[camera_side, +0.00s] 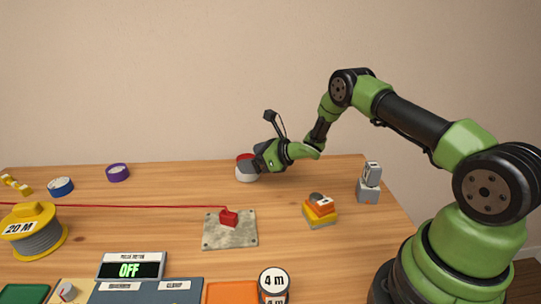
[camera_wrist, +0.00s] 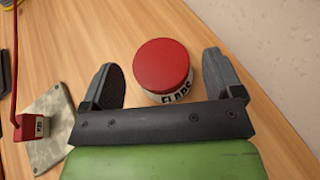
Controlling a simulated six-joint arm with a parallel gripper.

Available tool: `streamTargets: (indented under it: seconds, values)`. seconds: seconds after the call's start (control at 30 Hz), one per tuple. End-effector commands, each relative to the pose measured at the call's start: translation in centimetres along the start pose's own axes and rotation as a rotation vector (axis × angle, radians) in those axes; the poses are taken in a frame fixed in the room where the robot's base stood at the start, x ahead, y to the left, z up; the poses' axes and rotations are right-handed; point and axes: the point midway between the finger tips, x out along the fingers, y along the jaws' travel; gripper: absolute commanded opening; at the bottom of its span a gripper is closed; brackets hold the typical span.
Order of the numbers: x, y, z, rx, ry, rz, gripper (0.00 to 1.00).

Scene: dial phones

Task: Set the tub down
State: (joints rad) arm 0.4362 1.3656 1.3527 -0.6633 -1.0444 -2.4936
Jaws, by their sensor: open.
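The tub (camera_wrist: 162,66) has a red lid and a white side with dark lettering that is partly hidden. It appears upright on the wooden table in the wrist view. In the side view the tub (camera_side: 245,172) is near the back edge of the table, partly covered by my gripper (camera_side: 250,168). In the wrist view my gripper (camera_wrist: 168,80) has its jaws wide apart, one finger on each side of the tub. A gap shows between the tub and the left finger; the right finger is closer, and I cannot tell whether it touches.
A stone-like plate (camera_side: 230,242) with a red block (camera_side: 229,217) and red cord lies in front. A stacked orange-yellow block (camera_side: 320,212) and grey blocks (camera_side: 369,188) stand right. A purple ring (camera_side: 117,172) and cable reel (camera_side: 35,235) are left. Table between rings and tub is clear.

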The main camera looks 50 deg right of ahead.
Motion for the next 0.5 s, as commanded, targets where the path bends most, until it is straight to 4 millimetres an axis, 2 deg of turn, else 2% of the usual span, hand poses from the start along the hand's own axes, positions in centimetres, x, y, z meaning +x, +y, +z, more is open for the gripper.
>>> streamTargets:
  seconds: [0.17,0.5]
  values:
    - [-2.4,-0.1,0.0,0.004,0.001,-0.004,0.86]
    - [-8.9,-0.1,0.0,0.003,0.0,-0.005,0.86]
